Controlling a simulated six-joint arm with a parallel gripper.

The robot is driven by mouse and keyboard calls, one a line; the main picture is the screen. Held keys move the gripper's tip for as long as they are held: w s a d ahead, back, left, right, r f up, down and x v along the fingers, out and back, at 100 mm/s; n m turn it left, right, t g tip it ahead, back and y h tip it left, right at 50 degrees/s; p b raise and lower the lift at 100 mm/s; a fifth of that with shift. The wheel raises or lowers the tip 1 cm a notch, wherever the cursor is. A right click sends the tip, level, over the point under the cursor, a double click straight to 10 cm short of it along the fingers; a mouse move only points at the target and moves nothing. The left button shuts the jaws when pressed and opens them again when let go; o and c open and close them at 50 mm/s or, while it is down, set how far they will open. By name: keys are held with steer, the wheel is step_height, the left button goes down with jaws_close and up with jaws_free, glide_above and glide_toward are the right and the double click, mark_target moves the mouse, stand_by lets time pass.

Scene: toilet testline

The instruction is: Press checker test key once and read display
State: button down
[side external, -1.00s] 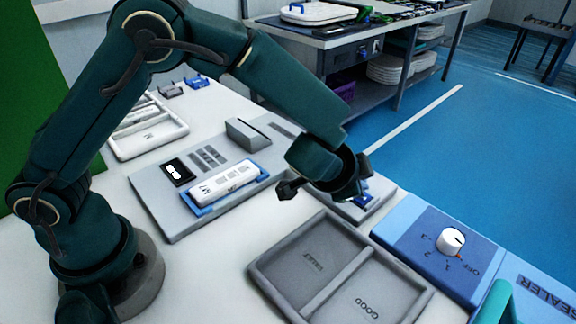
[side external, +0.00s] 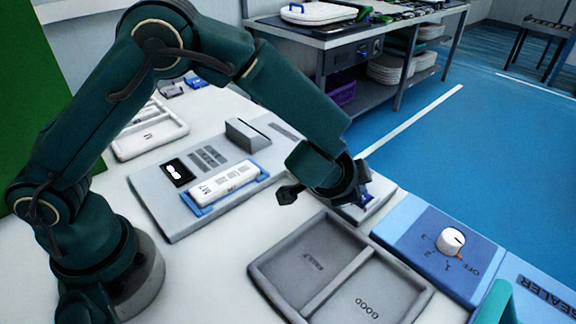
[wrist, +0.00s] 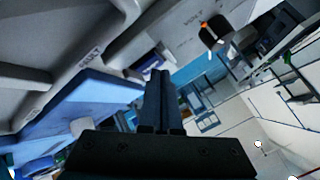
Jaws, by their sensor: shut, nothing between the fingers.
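The checker (side external: 165,222) is a flat grey unit on the white bench in the side view. A white module (side external: 222,183) lies in a blue cradle (side external: 200,211) on the checker.
A grey tray (side external: 337,272) with FAULT and GOOD compartments lies in front of my gripper. A grey block with blue on it (side external: 378,203) is partly hidden behind my wrist.

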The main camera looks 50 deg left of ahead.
steer(key=shift+f, duration=0.25)
stand_by(0.4)
steer(key=shift+r, duration=0.8)
steer(key=shift+r, duration=2.5)
